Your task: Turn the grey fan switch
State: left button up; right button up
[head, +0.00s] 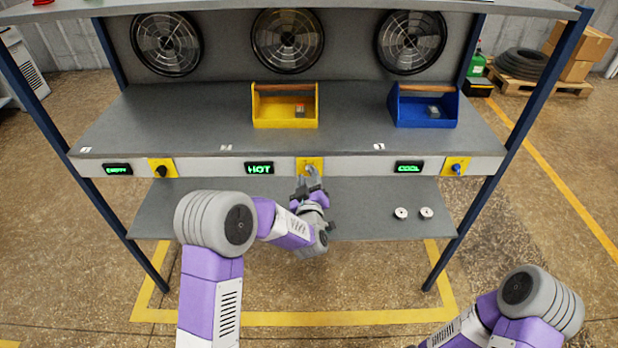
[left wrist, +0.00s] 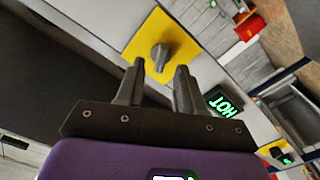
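The grey fan switch (head: 311,168) is a knob on a yellow plate (head: 302,162) in the middle of the bench's front panel. In the left wrist view the grey switch (left wrist: 160,56) sits just beyond my fingertips, roughly between them. My left gripper (head: 310,185) is in front of and just below the switch. In the left wrist view my left gripper (left wrist: 160,68) is open, with an empty gap between its fingers. I cannot tell if a finger touches the knob. My right arm shows at the lower right, but its gripper is out of view.
A black switch (head: 161,170) and a blue switch (head: 457,168) sit on the same panel. Green displays read EMPTY (head: 117,169), HOT (head: 259,168) and COOL (head: 409,167). A yellow box (head: 285,119) and a blue box (head: 424,115) stand above. The lower shelf (head: 365,215) holds two small round pieces.

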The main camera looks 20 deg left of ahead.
pick_arm(q)
jog(key=shift+x, duration=0.9)
jog(key=shift+c, duration=0.4)
grip_shut()
jog(key=shift+m, duration=0.3)
jog(key=m, duration=0.2)
jog(key=shift+d+m, duration=0.1)
jog(key=shift+m, duration=0.2)
jog(key=m, duration=0.2)
jog(key=shift+m, duration=0.4)
jog(key=m+p, duration=0.1)
jog(key=m, duration=0.4)
jog(key=shift+d+m+p, duration=0.15)
jog(key=shift+m+p, duration=0.15)
jog(key=shift+m, duration=0.1)
